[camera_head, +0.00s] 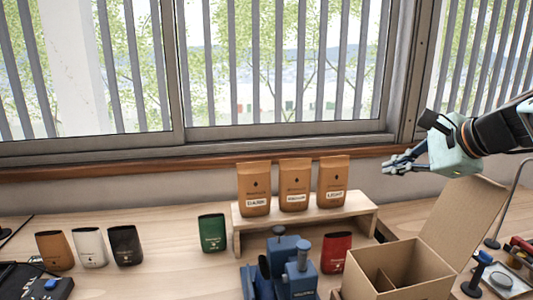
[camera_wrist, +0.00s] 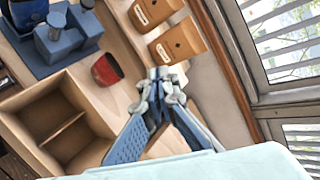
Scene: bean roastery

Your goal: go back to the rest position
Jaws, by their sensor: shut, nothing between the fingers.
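My gripper (camera_head: 392,165) hangs in the air at the right of the head view, above and behind the open cardboard box. In the wrist view my gripper (camera_wrist: 168,82) has its fingertips together with nothing between them. It is apart from the table and from the bags in both views.
The cardboard box (camera_head: 436,272) has its flap up and a divider inside. A red pouch (camera_head: 336,252) and a blue device (camera_head: 300,282) stand left of it. Three brown bags (camera_head: 294,186) stand on a wooden riser (camera_head: 360,208). Green, black, white and brown pouches stand farther left.

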